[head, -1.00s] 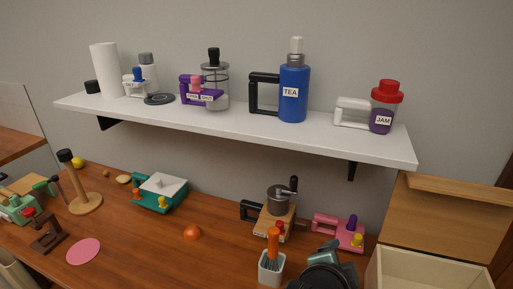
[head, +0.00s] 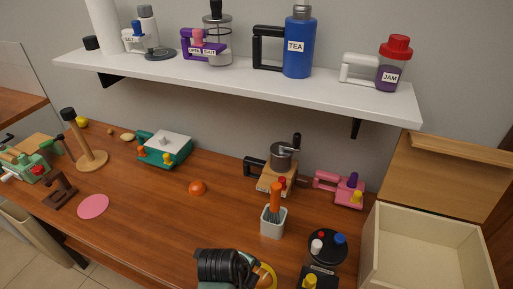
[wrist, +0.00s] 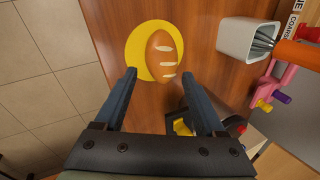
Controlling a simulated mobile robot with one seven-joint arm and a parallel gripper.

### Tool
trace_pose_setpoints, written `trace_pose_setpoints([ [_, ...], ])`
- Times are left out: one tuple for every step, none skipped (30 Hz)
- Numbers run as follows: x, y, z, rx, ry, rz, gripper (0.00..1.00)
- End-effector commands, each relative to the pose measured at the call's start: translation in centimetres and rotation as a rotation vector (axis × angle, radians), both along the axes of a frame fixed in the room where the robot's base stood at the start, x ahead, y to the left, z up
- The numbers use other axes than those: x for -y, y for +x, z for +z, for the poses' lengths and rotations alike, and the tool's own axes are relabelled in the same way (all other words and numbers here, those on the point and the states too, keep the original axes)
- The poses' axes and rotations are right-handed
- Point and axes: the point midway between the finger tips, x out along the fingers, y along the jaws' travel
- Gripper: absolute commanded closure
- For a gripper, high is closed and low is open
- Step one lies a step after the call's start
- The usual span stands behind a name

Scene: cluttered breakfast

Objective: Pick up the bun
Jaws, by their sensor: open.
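The bun (wrist: 158,58) is orange-brown and oval with pale slashes on top. In the wrist view it lies on a round yellow plate (wrist: 136,40), near the top centre. My gripper (wrist: 158,75) is open and empty, its two dark fingers pointing toward the bun with the fingertips just below it in the picture. I cannot tell the height gap between them. In the head view the yellow plate's edge (head: 270,272) shows at the bottom, beside my dark wrist, which hides the bun.
A white utensil cup (head: 273,222) with an orange-handled tool stands behind the plate; it is at upper right in the wrist view (wrist: 240,40). A black appliance with coloured knobs (head: 328,247) stands to the right. An open wooden box (head: 372,235) is farther right. The table's front edge is near the plate.

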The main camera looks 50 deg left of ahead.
Motion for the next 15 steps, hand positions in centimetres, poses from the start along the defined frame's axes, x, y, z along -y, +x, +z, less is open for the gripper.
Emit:
trace_pose_setpoints([
  [0.0, 0.2, -0.6, -0.001, -0.001, 0.000, 0.28],
  [-0.1, 0.4, -0.8, 0.000, 0.000, 0.000, 0.28],
  [-0.1, 0.4, -1.0, 0.000, 0.000, 0.000, 0.28],
  [-0.1, 0.5, -1.2, -0.001, 0.000, 0.000, 0.28],
  [-0.2, 0.5, -1.3, 0.000, 0.000, -0.001, 0.28],
  [-0.2, 0.6, -1.4, 0.000, 0.000, 0.000, 0.28],
  [-0.2, 0.6, -1.5, 0.001, 0.000, 0.000, 0.28],
  [-0.3, 0.7, -1.6, 0.000, 0.000, 0.000, 0.28],
  [-0.4, 0.8, -1.9, 0.000, 0.000, 0.000, 0.28],
  [-0.5, 0.9, -2.2, -0.001, 0.000, 0.000, 0.28],
  [-0.6, 1.0, -2.4, 0.000, 0.000, 0.000, 0.28],
  [-0.7, 1.2, -2.9, -0.001, -0.001, 0.000, 0.28],
  [-0.9, 1.3, -3.2, 0.000, 0.000, 0.000, 0.28],
  [-1.0, 1.4, -3.6, -0.001, -0.001, 0.000, 0.28],
  [-1.1, 1.6, -4.0, -0.001, -0.001, 0.001, 0.28],
])
